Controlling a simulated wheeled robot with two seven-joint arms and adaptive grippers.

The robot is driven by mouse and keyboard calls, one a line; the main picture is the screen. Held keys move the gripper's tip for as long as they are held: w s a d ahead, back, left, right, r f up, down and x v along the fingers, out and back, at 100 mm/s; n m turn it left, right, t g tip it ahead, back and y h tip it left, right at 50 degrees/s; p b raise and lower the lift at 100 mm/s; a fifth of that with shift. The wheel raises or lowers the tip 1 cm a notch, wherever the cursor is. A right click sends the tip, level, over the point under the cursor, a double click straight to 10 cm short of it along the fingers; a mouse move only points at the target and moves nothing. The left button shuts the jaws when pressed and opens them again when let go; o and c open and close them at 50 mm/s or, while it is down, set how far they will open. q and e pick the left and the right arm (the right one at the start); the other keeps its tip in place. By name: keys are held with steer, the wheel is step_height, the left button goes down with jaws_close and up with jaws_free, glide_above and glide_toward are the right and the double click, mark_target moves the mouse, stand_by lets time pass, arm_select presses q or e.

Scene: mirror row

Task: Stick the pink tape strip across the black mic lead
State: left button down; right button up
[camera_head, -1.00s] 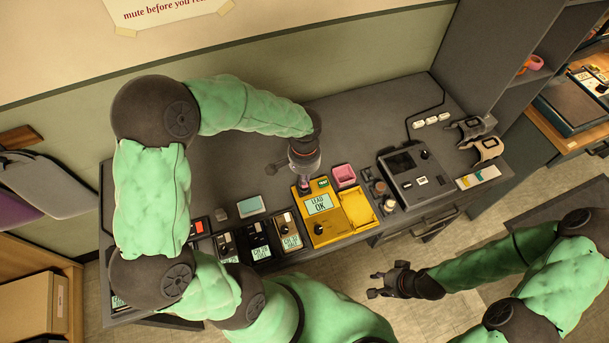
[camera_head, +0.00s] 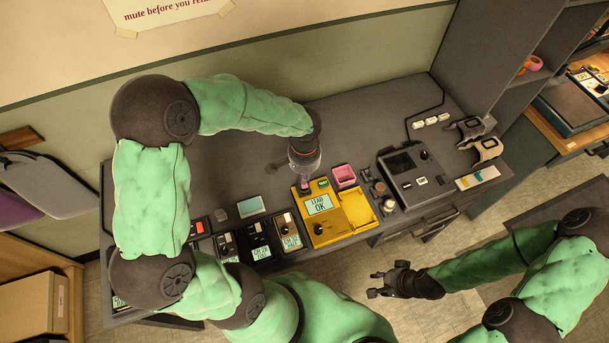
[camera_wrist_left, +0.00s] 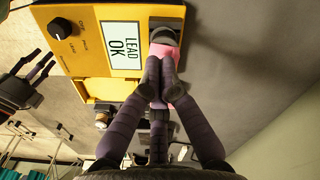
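My left gripper (camera_head: 304,187) points down at the upper left edge of the yellow tester (camera_head: 352,230). In the left wrist view its fingertips (camera_wrist_left: 162,66) are close together at a pink piece, which looks like the pink tape strip (camera_wrist_left: 165,51). The pink piece lies against a dark rounded part (camera_wrist_left: 163,34) beside the tester's "LEAD OK" screen. I cannot tell whether that dark part belongs to the black mic lead. The fingers hide part of the contact. My right gripper (camera_head: 376,285) is open and empty, in front of the desk.
A pink box (camera_head: 344,175) stands just right of the left gripper. Several small devices, among them a black one (camera_head: 257,240), line the desk's front edge. A dark grey machine (camera_head: 408,172) stands to the right. The desk's back (camera_head: 360,115) is mostly clear.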

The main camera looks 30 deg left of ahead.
arm_select(q)
step_height(320, 180, up, 6)
steer(key=p, duration=0.4)
steer(key=shift+r, duration=0.2)
stand_by(0.6)
